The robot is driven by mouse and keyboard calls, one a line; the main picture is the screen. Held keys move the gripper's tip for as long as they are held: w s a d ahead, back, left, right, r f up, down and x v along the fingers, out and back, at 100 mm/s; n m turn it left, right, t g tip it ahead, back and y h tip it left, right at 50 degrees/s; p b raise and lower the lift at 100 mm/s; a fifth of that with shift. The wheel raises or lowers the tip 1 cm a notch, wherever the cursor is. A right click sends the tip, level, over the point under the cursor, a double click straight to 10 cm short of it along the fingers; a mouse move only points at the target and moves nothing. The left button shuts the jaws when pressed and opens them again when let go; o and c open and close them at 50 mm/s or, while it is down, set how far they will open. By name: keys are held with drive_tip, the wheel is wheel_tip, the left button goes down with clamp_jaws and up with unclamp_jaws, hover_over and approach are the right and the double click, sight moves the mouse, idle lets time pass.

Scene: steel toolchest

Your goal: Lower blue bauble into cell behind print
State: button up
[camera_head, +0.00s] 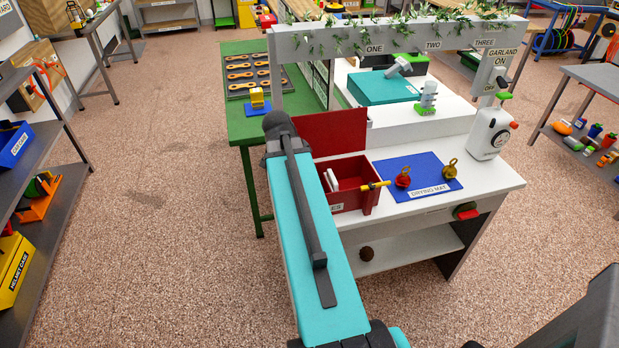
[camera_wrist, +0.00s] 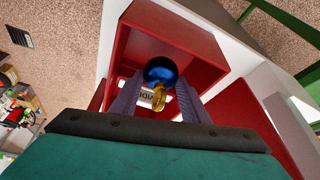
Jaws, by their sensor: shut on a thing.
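The blue bauble (camera_wrist: 161,70) has a gold cap and hanger. In the wrist view my gripper (camera_wrist: 158,95) is shut on it by the gold top. The bauble is in front of an open cell of the red box (camera_wrist: 190,32); how deep it sits I cannot tell. Part of a white printed label (camera_wrist: 146,99) shows between the fingers, largely covered. In the head view the red box (camera_head: 355,207) stands at the bench's front left with its lid (camera_head: 332,132) raised. My arm hides the gripper and the blue bauble there.
A blue drying mat (camera_head: 425,172) right of the box holds a red bauble (camera_head: 403,178) and a gold bauble (camera_head: 450,168). A yellow bar (camera_head: 376,185) is at the box's right edge. A white dispenser (camera_head: 489,132) stands at the bench's right. A garlanded frame (camera_head: 400,35) rises behind.

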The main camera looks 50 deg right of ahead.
drive_tip(key=shift+f+b, duration=1.55)
drive_tip(key=shift+f, duration=0.95)
idle(2.8)
drive_tip(key=o, duration=0.8)
drive_tip(key=shift+a+r, duration=0.1)
drive_tip(key=shift+r, duration=0.05)
drive_tip(key=shift+b+v, duration=0.9)
drive_tip(key=shift+v, duration=5.85)
